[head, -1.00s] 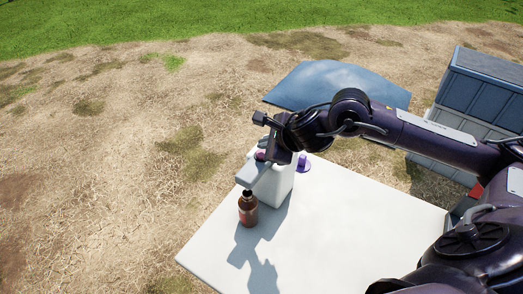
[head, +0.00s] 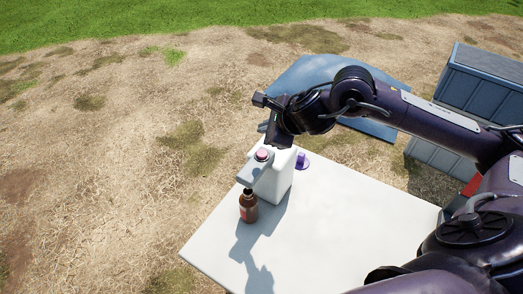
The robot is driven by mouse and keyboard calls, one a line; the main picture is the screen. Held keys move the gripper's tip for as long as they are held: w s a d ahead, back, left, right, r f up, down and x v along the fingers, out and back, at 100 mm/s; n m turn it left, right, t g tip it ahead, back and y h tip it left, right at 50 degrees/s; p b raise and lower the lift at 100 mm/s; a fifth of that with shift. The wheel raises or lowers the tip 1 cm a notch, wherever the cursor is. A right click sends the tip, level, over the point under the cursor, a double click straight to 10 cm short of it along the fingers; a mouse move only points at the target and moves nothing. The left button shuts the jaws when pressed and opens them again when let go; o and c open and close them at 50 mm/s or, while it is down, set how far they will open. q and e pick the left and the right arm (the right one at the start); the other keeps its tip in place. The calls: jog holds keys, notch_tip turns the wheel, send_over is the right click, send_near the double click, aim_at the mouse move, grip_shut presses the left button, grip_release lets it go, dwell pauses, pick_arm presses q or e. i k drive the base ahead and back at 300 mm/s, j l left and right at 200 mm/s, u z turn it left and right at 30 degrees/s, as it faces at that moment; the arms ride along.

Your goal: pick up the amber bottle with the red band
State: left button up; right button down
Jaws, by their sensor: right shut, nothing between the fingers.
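The amber bottle (head: 248,209) stands upright on the near left part of the white table (head: 335,215). It has a dark cap and a reddish band around its body. My right gripper (head: 264,127) is up and behind the bottle, beyond the white jug, and clear of the bottle. It is shut and empty; its fingers are small and partly hidden behind the wrist. My left gripper is not in view.
A white jug (head: 277,181) with a pink cap (head: 262,155) stands close behind the bottle, its top shaded. A small purple object (head: 303,160) lies to its right. The table's middle is clear.

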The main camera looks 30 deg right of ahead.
aim_at(247, 200)
jog(key=k+j, duration=0.5)
jog(key=k, duration=0.15)
jog(key=k+j, duration=0.5)
jog(key=k, duration=0.2)
